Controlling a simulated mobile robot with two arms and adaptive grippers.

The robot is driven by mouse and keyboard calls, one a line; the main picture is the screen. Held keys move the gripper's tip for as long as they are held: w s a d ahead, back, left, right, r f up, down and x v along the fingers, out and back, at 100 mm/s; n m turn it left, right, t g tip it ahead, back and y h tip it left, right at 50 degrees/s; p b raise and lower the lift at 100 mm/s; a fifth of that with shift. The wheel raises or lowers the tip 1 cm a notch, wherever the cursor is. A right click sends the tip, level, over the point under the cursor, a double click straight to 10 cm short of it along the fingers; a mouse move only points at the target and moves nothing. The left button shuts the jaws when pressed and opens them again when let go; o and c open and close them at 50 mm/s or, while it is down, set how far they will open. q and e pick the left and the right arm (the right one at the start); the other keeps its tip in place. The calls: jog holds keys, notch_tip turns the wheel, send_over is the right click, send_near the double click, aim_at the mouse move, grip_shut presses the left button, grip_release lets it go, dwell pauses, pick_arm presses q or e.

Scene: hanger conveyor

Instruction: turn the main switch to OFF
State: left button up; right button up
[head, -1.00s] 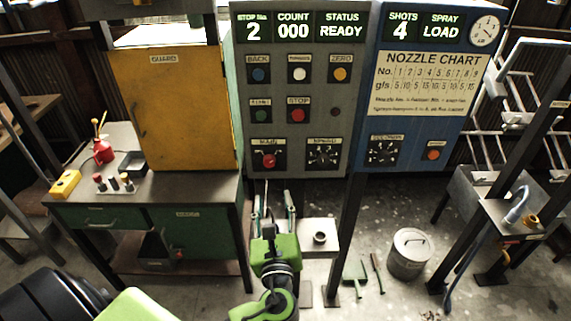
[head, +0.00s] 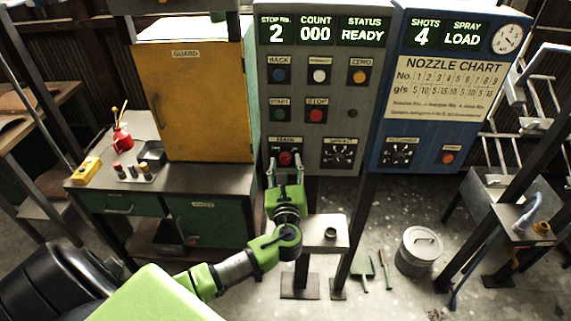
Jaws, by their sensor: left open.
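The main switch (head: 285,158) is a red knob on a dark plate at the lower left of the grey control panel (head: 369,90). Its label above is too blurred to read fully, and I cannot tell which way the knob points. My left gripper (head: 285,168) is open, with its two fingers pointing up at the switch, one to each side just below the knob. I cannot tell whether the fingers touch it. My right gripper is not in view.
Other buttons sit above, including the red stop button (head: 316,116). A dark selector (head: 338,154) is close on the right. The yellow guard cabinet (head: 195,105) stands left. A small shelf (head: 312,240) is below the panel, and a bin (head: 418,250) stands on the floor.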

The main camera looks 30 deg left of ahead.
pick_arm(q)
jog(key=c, duration=1.1)
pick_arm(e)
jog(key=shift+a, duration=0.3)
